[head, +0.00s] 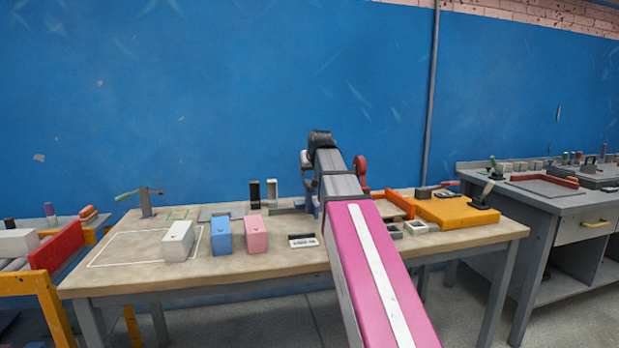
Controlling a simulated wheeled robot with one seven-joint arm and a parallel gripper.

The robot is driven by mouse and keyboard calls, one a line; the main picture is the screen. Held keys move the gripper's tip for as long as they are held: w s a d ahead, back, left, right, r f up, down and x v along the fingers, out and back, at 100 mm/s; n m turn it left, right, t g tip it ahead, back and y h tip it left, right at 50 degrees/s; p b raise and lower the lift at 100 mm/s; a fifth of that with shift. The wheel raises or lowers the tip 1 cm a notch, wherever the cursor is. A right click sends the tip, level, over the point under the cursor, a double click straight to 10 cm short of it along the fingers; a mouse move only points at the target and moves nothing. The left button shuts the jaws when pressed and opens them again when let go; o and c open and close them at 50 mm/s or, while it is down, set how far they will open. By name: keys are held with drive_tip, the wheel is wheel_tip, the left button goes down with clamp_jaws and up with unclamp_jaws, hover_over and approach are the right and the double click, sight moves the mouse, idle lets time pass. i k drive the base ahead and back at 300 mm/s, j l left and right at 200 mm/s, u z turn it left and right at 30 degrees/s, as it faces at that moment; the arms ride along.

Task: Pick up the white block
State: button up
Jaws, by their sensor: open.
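The white block (178,241) stands upright on the wooden workbench, left of the blue block (221,236) and apart from it. It overlaps the right side of a white outlined rectangle (112,232) in this view. A small dark mark shows on its front face. My arm reaches up and away over the middle of the bench, well to the right of the white block. My gripper's fingers cannot be made out; the arm appears to hide them. Nothing is seen touching the white block.
A pink block (256,234) stands right of the blue one. Behind them are a black upright piece (255,195) and a small stand (147,201). A small labelled item (302,241) lies near my arm. An orange panel (456,211) occupies the bench's right.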

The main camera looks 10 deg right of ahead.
sight(177, 242)
drive_tip(key=k, duration=1)
